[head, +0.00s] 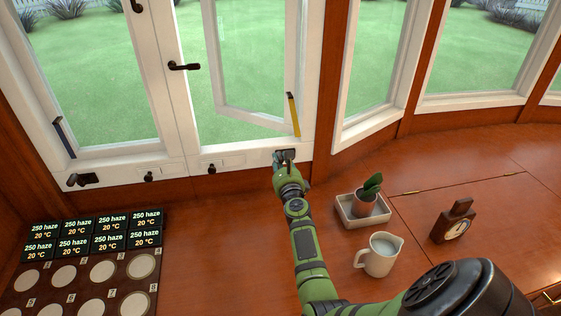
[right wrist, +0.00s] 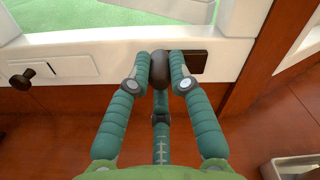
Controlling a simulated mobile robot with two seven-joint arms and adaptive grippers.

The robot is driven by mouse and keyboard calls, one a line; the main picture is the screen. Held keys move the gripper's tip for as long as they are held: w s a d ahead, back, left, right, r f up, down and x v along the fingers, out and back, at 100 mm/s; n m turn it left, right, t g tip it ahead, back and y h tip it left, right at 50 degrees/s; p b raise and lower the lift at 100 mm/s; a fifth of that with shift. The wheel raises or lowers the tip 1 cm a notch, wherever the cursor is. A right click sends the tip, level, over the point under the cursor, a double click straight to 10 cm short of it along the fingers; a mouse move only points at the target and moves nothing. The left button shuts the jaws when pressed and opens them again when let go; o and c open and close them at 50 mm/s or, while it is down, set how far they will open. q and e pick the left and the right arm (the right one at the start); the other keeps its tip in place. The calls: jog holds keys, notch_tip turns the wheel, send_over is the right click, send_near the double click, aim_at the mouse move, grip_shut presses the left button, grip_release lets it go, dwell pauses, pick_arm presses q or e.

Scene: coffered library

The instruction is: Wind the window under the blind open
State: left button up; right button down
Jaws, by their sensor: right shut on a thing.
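My right gripper (head: 285,160) is shut on the dark knob of a window crank (right wrist: 158,70) on the white sill rail. A yellow lever (head: 294,115) is on the frame's right side. No blind shows in these views. My left gripper is out of view.
A potted cactus on a tray (head: 348,219), a white jug (head: 379,255) and a small dark clock (head: 453,222) stand right of my arm. Sample labels and discs lie at the left. Another crank (head: 83,180) is on the left sill.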

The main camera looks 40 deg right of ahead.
jog(key=c, duration=1.1)
grip_release()
jog(key=shift+d, duration=0.15)
jog(key=shift+s+a, duration=0.35)
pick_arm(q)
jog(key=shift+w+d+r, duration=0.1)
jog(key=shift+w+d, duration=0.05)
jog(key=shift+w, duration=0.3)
pick_arm(e)
jog(key=v, duration=0.6)
jog(key=shift+s+a, duration=0.1)
jog(key=shift+s, duration=0.3)
